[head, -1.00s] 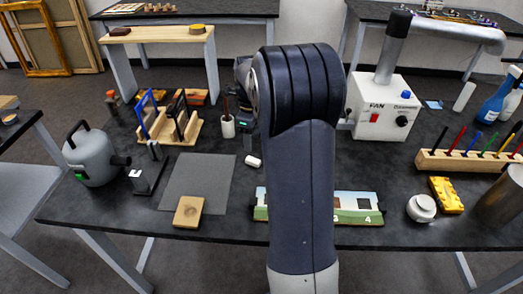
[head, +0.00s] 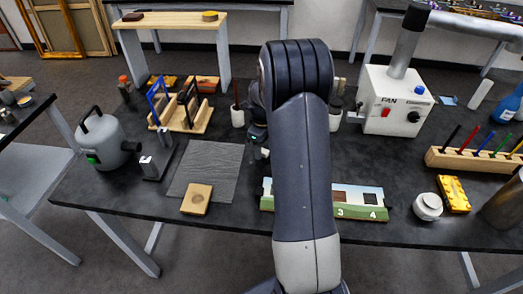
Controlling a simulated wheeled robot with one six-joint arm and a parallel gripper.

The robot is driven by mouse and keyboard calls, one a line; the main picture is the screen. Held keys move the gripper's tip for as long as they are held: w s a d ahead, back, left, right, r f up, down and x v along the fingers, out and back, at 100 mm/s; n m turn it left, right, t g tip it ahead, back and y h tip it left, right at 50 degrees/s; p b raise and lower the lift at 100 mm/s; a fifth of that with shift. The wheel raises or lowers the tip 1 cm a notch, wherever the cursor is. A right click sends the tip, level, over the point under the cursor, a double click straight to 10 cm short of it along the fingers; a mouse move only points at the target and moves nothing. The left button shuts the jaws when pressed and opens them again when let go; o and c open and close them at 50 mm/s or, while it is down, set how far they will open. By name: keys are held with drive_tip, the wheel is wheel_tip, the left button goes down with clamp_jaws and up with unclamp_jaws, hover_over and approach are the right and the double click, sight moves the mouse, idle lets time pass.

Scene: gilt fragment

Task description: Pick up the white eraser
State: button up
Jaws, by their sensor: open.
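A small white piece that looks like the white eraser (head: 265,153) lies on the dark table, just right of the grey mat. Only a sliver of it shows; my gripper and arm cover the rest. My gripper (head: 259,143) is low over the table at the eraser, mostly hidden behind my arm. It is open. I cannot tell whether the eraser is between its fingers or whether they touch it.
The grey mat (head: 222,163) with a wooden block (head: 196,200) lies left. A cup with a brush (head: 238,115) stands behind my gripper. A landscape strip with numbers (head: 365,199) lies in front. A fan box (head: 394,103) stands right.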

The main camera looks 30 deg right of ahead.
drive_tip(key=shift+f, duration=0.25)
drive_tip(key=shift+c, duration=0.4)
clamp_jaws()
